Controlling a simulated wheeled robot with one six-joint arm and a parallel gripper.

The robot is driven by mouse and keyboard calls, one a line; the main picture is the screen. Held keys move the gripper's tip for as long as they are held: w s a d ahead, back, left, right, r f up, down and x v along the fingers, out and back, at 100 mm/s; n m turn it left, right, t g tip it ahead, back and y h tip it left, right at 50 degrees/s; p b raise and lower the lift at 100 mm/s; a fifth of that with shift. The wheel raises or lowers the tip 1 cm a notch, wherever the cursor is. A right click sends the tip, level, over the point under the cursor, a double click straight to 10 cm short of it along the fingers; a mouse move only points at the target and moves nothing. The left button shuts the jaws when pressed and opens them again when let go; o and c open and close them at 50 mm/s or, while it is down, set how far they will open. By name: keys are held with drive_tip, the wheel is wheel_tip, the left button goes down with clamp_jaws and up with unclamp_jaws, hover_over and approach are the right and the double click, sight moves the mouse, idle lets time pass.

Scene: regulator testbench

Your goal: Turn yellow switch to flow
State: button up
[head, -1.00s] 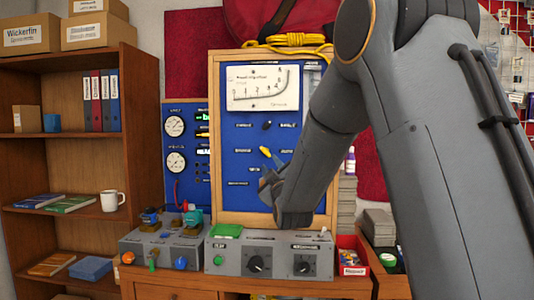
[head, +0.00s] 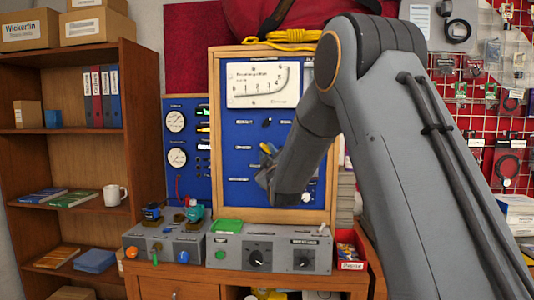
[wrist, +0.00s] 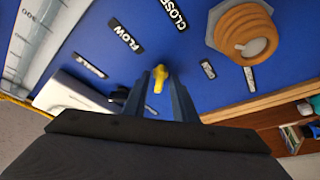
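The yellow switch (wrist: 159,78) is on the blue panel (wrist: 90,25), with its lever showing between my two fingers in the wrist view. Its yellow tip also shows in the head view (head: 267,148), just above my gripper (head: 264,170). In the wrist view my gripper (wrist: 161,84) is open, with a finger on each side of the switch; I cannot tell whether they touch it. A FLOW label (wrist: 126,36) is up and left of the switch, and a CLOSED label (wrist: 174,14) is above it.
A large orange ringed fitting (wrist: 245,34) sticks out from the panel at the upper right of the wrist view. A gauge plate (head: 263,85) is above the switch. Below the panel stands a grey control box (head: 270,250) with knobs. A bookshelf (head: 142,130) is at the left.

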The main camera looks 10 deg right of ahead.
clamp_jaws()
